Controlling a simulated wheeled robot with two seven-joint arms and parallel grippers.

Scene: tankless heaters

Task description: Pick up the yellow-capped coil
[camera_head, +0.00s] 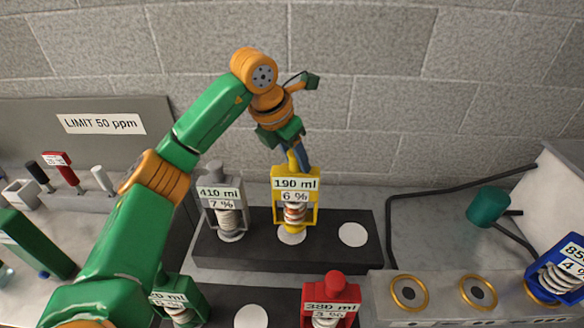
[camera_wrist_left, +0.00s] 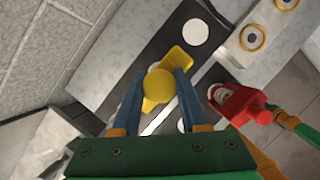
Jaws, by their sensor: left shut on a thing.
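The yellow-capped coil (camera_head: 295,214) is in a yellow frame labelled 190 ml, 6 %. It is upright at the middle white disc of the back black block; I cannot tell whether it touches the disc. My left gripper (camera_head: 298,161) comes down from above and is shut on its yellow knob. In the left wrist view, the round yellow cap (camera_wrist_left: 159,83) sits between the two blue fingers of my left gripper (camera_wrist_left: 158,90). The far finger is partly hidden in the head view. My right gripper is not in view.
A grey coil (camera_head: 225,200), 410 ml, stands close left of the yellow one. The white disc (camera_head: 353,234) to the right is bare. A red coil (camera_head: 331,300) and a green coil (camera_head: 182,301) stand in front. A blue coil (camera_head: 562,272) is at the right.

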